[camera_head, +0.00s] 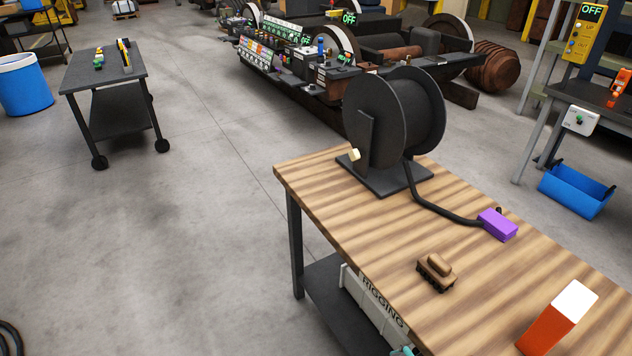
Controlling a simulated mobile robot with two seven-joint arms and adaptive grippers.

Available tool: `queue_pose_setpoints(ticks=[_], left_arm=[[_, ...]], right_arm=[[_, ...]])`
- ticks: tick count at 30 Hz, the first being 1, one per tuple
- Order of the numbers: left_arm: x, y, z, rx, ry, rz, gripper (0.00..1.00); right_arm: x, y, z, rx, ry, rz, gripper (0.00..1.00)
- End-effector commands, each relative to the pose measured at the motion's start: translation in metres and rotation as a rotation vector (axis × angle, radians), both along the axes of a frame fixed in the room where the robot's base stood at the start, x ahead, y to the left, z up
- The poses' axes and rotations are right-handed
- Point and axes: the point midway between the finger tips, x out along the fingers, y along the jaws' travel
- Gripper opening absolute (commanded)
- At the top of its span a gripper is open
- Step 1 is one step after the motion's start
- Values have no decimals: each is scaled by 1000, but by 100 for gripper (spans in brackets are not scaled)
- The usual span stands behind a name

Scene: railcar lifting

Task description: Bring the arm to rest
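Neither of my arms or grippers shows in the head view. The wooden workbench (340,205) stands in front at the right.
A bin marked RIGGING (375,308) sits on the bench's lower shelf. A dark wheeled cart (85,75) and a blue barrel (24,85) stand at left. Railcar machinery (400,55) is behind; a blue bin (575,192) lies at right. The floor (170,220) left of the bench is clear.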

Motion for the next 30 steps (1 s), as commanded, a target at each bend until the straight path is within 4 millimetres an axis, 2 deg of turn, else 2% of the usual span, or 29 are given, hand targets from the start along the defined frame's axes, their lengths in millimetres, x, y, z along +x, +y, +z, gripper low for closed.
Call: queue_pose_setpoints(ticks=[1,5,12,16,23,26,30], left_arm=[[0,0,0,1,0,0,96],[3,0,0,0,-5,0,96],[19,-2,1,-4,-32,0,96],[23,-2,2,-4,-39,0,96],[20,-2,1,-4,-34,0,96],[18,-2,1,-4,-31,0,96],[14,-1,1,-3,-24,0,96]], right_arm=[[-12,-5,-6,-6,12,-38,92],[-33,-22,-15,-43,30,-118,92],[-74,-56,-30,-134,78,-240,92],[-64,-54,-62,-134,87,-229,92],[-60,-52,-125,-137,117,-221,92],[-63,-51,-161,-140,135,-217,92],[-78,-52,-224,-146,165,-210,92]])
